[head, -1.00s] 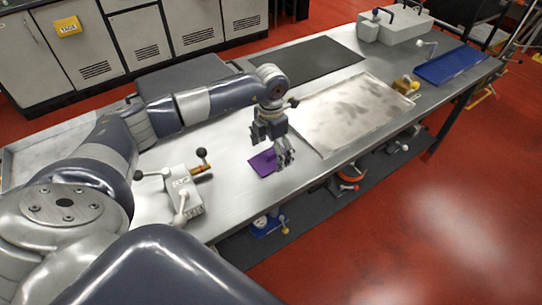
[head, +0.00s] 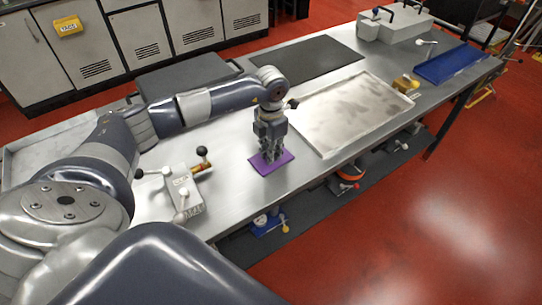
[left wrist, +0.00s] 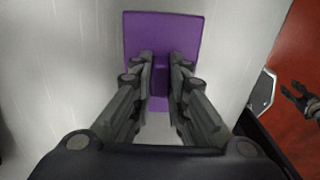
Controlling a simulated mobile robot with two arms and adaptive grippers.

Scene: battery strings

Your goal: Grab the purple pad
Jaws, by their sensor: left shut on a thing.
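The purple pad (head: 284,161) lies on the metal table in the head view, below my left gripper (head: 271,156). In the left wrist view the flat purple pad (left wrist: 162,28) is at the top centre, with a narrow raised purple part between the fingers. My left gripper (left wrist: 161,72) points down and is shut on the pad at that part. The fingers hide some of the pad. A dark two-fingered shape at the right edge of the left wrist view may be my right gripper (left wrist: 299,98). It is too small to tell its state.
A grey device with black-knobbed and white levers (head: 184,190) stands left of the pad. A shallow metal tray (head: 350,112) lies to the right, with a dark mat (head: 308,58) behind it. A blue tray (head: 450,64) is at the far right. Bare table surrounds the pad.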

